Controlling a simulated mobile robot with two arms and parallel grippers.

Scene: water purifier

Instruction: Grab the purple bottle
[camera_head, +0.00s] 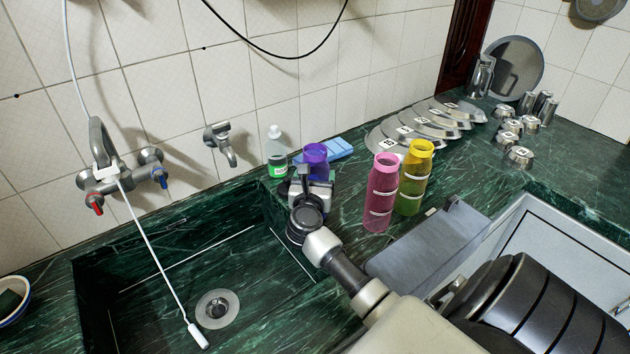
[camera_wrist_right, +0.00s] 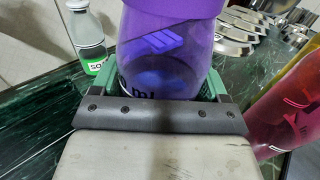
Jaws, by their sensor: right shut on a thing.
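The purple bottle (camera_head: 316,156) stands upright on the green marble counter beside the sink, its lower part hidden by my right gripper (camera_head: 307,188) in the head view. In the right wrist view the purple bottle (camera_wrist_right: 168,50) is see-through and sits between the green finger pads of my right gripper (camera_wrist_right: 170,88), which is shut on it. Whether its base touches the counter is hidden. My left gripper is in neither view.
A clear soap bottle (camera_head: 275,152) stands just left of the purple bottle. A pink bottle (camera_head: 380,195) and a yellow bottle (camera_head: 412,180) stand close on the right. The sink (camera_head: 180,285) opens at left; steel plates (camera_head: 430,122) lie behind.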

